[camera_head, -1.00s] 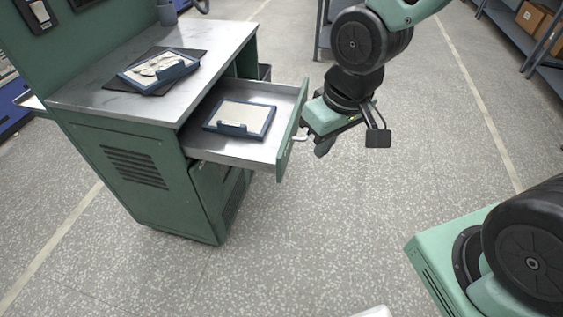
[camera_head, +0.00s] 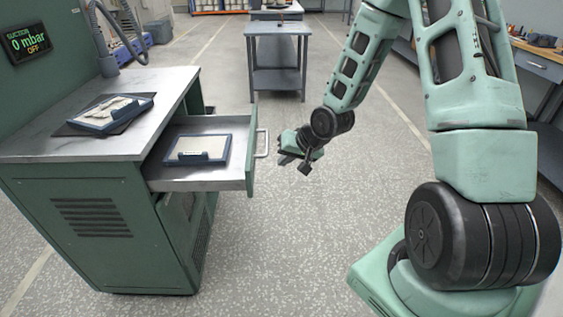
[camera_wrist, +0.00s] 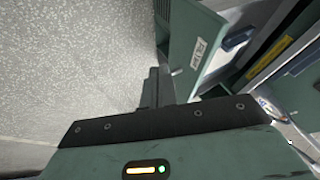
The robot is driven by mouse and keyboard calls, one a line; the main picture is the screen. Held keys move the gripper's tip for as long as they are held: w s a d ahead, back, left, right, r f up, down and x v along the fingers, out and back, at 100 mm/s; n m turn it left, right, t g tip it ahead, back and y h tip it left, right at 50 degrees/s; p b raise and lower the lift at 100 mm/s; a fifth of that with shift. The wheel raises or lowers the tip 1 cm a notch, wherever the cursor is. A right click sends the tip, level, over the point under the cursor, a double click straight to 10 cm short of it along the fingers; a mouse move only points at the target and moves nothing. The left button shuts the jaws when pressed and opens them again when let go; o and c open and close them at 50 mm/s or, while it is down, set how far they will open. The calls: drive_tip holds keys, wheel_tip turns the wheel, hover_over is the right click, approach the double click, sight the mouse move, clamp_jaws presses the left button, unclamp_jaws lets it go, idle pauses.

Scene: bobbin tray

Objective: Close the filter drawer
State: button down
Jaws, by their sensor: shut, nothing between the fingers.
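The filter drawer (camera_head: 251,163) stands pulled out of the right side of the green cabinet. A blue-framed filter tray (camera_head: 198,149) with a pale filter lies inside it. The drawer's pale bar handle (camera_head: 262,143) faces right. My gripper (camera_head: 284,159) is just right of the drawer front, apart from the handle, and empty. In the wrist view, my gripper (camera_wrist: 152,88) shows its dark fingers together, beside the green drawer front (camera_wrist: 190,50) with its white label. Most of the handle is hidden there.
The cabinet's metal top (camera_head: 60,137) holds another blue-framed tray (camera_head: 112,111) on a dark mat. A display (camera_head: 29,42) above reads 0 mbar, OFF. A grey table (camera_head: 278,60) stands behind. The speckled floor right of the drawer is free.

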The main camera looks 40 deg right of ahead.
drive_tip(key=w+a+f, duration=0.4)
drive_tip(key=w+f, duration=0.1)
drive_tip(key=w, duration=0.1)
drive_tip(key=shift+a+f, duration=0.15)
drive_tip(key=shift+a, duration=0.05)
